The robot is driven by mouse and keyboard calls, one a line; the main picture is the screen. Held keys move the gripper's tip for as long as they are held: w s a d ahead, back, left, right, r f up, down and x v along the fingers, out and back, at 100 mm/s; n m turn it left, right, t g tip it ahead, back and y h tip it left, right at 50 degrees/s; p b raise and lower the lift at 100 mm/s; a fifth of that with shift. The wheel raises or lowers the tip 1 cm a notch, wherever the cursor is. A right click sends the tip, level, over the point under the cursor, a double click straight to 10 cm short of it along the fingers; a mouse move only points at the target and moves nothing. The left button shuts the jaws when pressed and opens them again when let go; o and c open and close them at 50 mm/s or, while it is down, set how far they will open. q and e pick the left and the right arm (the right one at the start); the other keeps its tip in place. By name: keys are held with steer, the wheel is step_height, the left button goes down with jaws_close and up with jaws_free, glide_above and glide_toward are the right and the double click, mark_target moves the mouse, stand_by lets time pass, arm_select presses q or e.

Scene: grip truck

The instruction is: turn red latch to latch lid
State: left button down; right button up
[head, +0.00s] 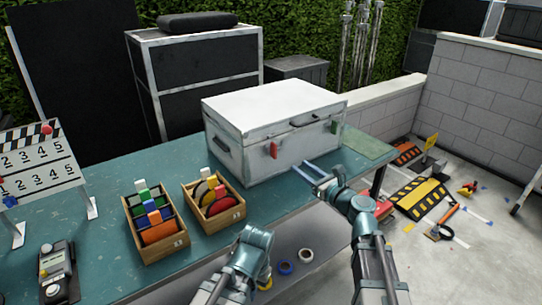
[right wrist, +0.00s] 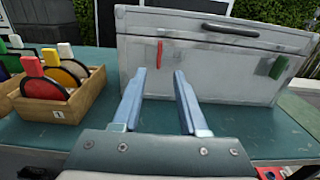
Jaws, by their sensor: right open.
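A white case (head: 255,130) with its lid down stands on the teal table. Its red latch (head: 274,150) hangs upright on the front, left of the handle; it also shows in the right wrist view (right wrist: 159,53). A green latch (head: 335,127) is on the front's right side, and it looks slightly tilted in the right wrist view (right wrist: 278,67). My right gripper (head: 315,168) is open and empty in front of the case, apart from the red latch. In the right wrist view the latch shows between and beyond the fingertips (right wrist: 160,74). My left gripper's fingers do not show; only its arm does.
Two wooden boxes (head: 155,228) (head: 213,200) with colored discs and tabs stand left of the case. A clapperboard (head: 40,165) and a handheld device (head: 58,272) are further left. The table top in front of the case is clear.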

mark_target(276, 149)
steer(key=x, duration=1.3)
steer(key=shift+w+a, duration=0.25)
steer(key=shift+w, duration=0.1)
jaws_close()
